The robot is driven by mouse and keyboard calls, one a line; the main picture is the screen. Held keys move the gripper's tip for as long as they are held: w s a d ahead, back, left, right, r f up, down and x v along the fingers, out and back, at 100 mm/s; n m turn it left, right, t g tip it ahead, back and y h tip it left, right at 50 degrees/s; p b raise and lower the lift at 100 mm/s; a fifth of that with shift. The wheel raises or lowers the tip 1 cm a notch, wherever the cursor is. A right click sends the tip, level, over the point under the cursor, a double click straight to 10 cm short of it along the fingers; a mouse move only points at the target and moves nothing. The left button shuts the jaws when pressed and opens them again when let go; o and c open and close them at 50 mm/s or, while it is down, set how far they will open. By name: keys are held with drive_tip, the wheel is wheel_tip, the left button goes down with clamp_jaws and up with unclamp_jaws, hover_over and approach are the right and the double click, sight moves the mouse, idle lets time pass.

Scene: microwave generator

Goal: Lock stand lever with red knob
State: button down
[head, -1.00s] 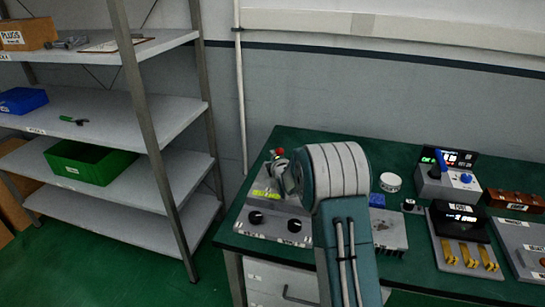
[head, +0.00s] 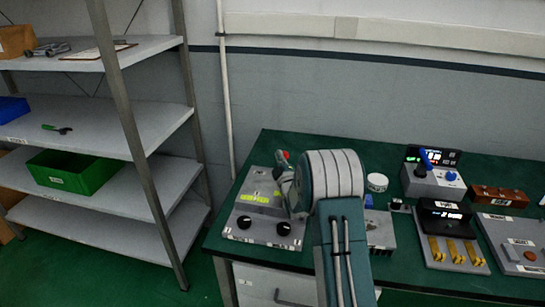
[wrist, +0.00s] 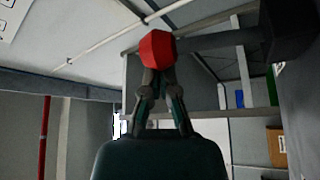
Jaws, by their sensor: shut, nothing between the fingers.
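The red knob (head: 285,155) shows small at the back right of the grey stand panel (head: 247,228), partly behind my arm. In the wrist view the red knob (wrist: 157,48) sits at the tips of my gripper (wrist: 158,72), on the end of a dark lever (wrist: 215,40) that runs right to a dark block. My gripper's fingers are closed together just below the knob, touching or very near it; I cannot tell which. In the head view my gripper (head: 283,178) is small beside the knob, and my arm hides the lever's base.
The panel has two black dials (head: 284,229) and a yellow label. Right of my arm on the green table (head: 340,143) are a white round container (head: 377,182), a box with a blue lever (head: 432,180) and a fuse unit (head: 450,250). A shelf rack (head: 150,120) stands left.

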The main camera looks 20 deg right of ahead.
drive_tip(key=shift+s+d+f+m, duration=0.1)
drive_tip(key=shift+s+d+m, duration=0.15)
drive_tip(key=shift+m, duration=0.25)
drive_tip(key=shift+s+d+f, duration=0.15)
drive_tip(key=shift+s+d, duration=0.1)
drive_tip(key=shift+d, duration=0.2)
drive_tip(key=shift+s+d+f, duration=0.1)
drive_tip(key=shift+s+d, duration=0.1)
drive_tip(key=shift+d, duration=0.2)
